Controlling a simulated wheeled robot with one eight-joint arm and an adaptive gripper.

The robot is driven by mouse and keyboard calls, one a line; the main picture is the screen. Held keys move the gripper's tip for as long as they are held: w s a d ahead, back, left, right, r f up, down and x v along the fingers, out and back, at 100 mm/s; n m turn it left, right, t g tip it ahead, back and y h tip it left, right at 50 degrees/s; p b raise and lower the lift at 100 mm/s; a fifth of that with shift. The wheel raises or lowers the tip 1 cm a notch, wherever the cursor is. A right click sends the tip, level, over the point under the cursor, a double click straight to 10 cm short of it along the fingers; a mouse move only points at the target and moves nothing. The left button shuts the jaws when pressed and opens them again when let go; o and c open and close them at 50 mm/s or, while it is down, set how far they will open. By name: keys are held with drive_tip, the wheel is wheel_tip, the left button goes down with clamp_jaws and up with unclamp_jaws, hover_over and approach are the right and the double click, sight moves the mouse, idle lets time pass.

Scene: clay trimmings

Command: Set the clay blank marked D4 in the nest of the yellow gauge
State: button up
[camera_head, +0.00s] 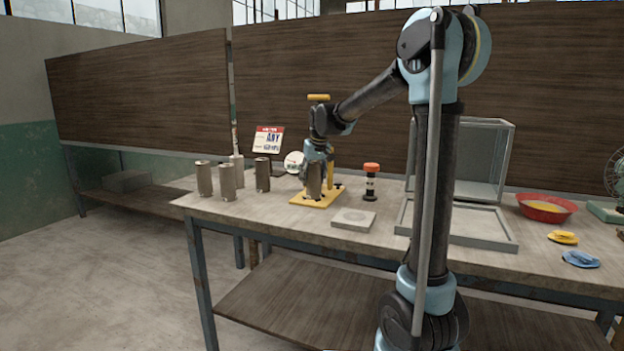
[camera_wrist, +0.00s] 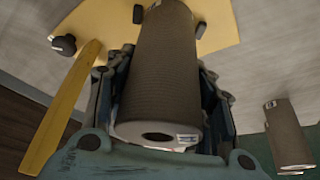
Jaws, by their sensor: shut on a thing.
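My gripper (camera_head: 314,176) is shut on a brown clay blank (camera_wrist: 165,70), a cylinder with a hole in its near end. A small label (camera_wrist: 187,138) shows on that end, too small to read. The yellow gauge (camera_head: 308,202) is a flat plate on the table with dark stubs and a yellow upright. The held blank (camera_head: 313,183) stands about upright over the plate. In the wrist view its far end lies between dark stubs of the gauge (camera_wrist: 100,22); I cannot tell whether it touches the plate. My fingers hide part of its sides.
Three similar blanks (camera_head: 204,179) stand left of the gauge; one shows in the wrist view (camera_wrist: 287,135). A sign (camera_head: 268,140) stands behind. To the right are a red-capped dark post (camera_head: 371,184), a grey slab (camera_head: 353,218), a clear case (camera_head: 485,155) and a red bowl (camera_head: 546,210).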

drive_tip(key=o, duration=1.5)
drive_tip(key=shift+o, duration=0.2)
drive_tip(key=v, duration=1.2)
drive_tip(key=shift+d, duration=0.1)
drive_tip(key=shift+s, duration=0.1)
